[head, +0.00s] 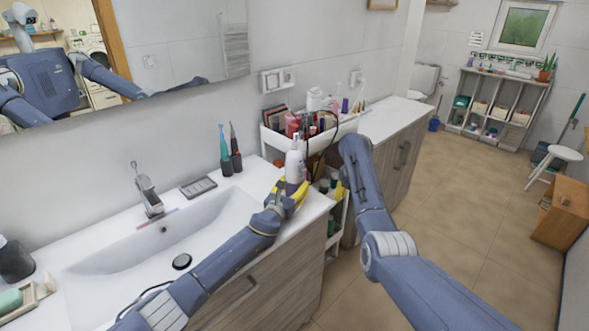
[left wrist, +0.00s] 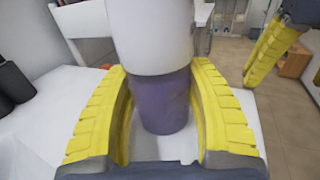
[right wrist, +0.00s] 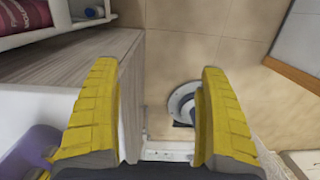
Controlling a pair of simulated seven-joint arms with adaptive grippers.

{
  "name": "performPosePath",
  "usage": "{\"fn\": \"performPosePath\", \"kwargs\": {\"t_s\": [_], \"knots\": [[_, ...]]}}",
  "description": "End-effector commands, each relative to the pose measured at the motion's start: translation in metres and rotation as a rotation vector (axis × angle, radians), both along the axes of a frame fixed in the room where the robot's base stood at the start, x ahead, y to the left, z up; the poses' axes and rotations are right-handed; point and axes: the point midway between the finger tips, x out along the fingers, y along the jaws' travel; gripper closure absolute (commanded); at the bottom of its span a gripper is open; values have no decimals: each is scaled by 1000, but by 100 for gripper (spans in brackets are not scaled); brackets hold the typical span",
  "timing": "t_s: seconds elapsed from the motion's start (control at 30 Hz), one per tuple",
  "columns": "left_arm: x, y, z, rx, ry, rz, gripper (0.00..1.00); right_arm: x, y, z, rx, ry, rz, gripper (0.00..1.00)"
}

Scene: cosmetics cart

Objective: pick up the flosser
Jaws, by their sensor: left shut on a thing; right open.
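The flosser, a white upright body with a purple-grey lower part, shows in the head view (head: 295,162) near the right end of the sink counter. My left gripper (head: 289,193) is shut around its lower part. The left wrist view shows the purple part (left wrist: 161,104) between both yellow fingers. I cannot tell whether its base touches the counter. My right gripper (right wrist: 156,100) is open and empty, beside the cart to the right of the flosser. A purple piece, likely the flosser's base (right wrist: 30,152), shows at lower left in the right wrist view.
A white cart (head: 322,140) crowded with cosmetics stands right behind the flosser. Two toothbrush-like items (head: 230,155) and a dark soap tray (head: 198,187) sit behind the sink (head: 110,255). A wooden cabinet (head: 400,158) stands beyond.

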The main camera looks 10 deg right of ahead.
Motion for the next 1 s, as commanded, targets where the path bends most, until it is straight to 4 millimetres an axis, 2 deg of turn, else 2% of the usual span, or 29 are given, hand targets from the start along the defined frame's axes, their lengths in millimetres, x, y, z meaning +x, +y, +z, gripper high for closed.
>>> {"fn": "performPosePath", "kwargs": {"t_s": [0.03,0.17,0.2,0.4,0.5,0.57,0.6,0.63,0.8,1.0], "knots": [[0,0,-1,1,1,-1,76,9,18,25,8,-31,65,22],[0,0,-1,1,1,0,76,25,50,90,13,-102,232,22],[0,0,-1,1,1,0,76,29,60,112,11,-128,289,22],[0,0,-1,1,1,0,76,37,113,222,-33,-257,591,22],[0,0,-1,1,1,0,76,34,134,265,-66,-308,718,22],[0,0,-1,1,1,0,76,31,144,287,-88,-334,781,22],[0,0,-1,1,1,0,76,29,151,290,-96,-337,819,22],[0,0,-1,1,1,0,76,27,157,283,-99,-324,845,22],[0,0,-1,1,1,0,76,18,182,274,-115,-303,950,22],[0,0,-1,1,1,0,76,18,191,261,-121,-291,992,22]]}}
